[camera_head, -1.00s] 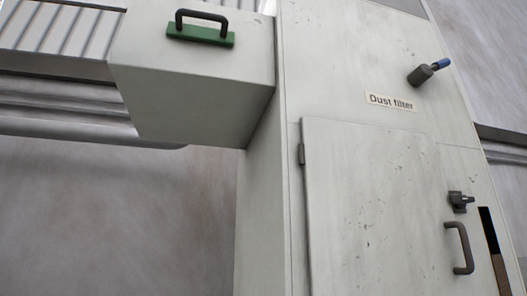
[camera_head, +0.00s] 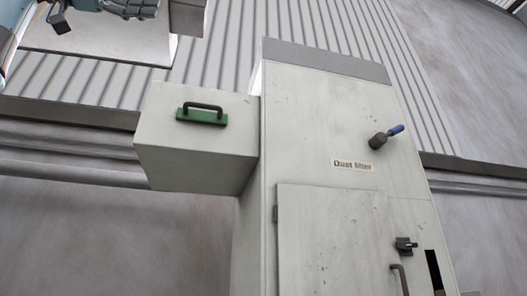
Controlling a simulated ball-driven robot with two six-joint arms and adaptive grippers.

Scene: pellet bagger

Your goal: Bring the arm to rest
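Neither of my grippers can be made out for certain in the head view. A pale cabinet (camera_head: 315,120) labelled "Dust filter" (camera_head: 353,165) stands in the middle right. Its door (camera_head: 335,240) looks shut, with a dark latch (camera_head: 405,245) and a dark pull handle (camera_head: 400,279) on its right side. A blue-tipped lever (camera_head: 385,137) sticks out above the door. A pale box (camera_head: 195,140) on the cabinet's left side carries a dark handle on a green base (camera_head: 201,115).
Pale-blue and white machinery (camera_head: 105,25) with dark parts shows at the top left. A ribbed wall (camera_head: 420,80) stands behind the cabinet. Horizontal rails (camera_head: 65,140) run along the left. The grey area (camera_head: 100,235) below the rails looks clear.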

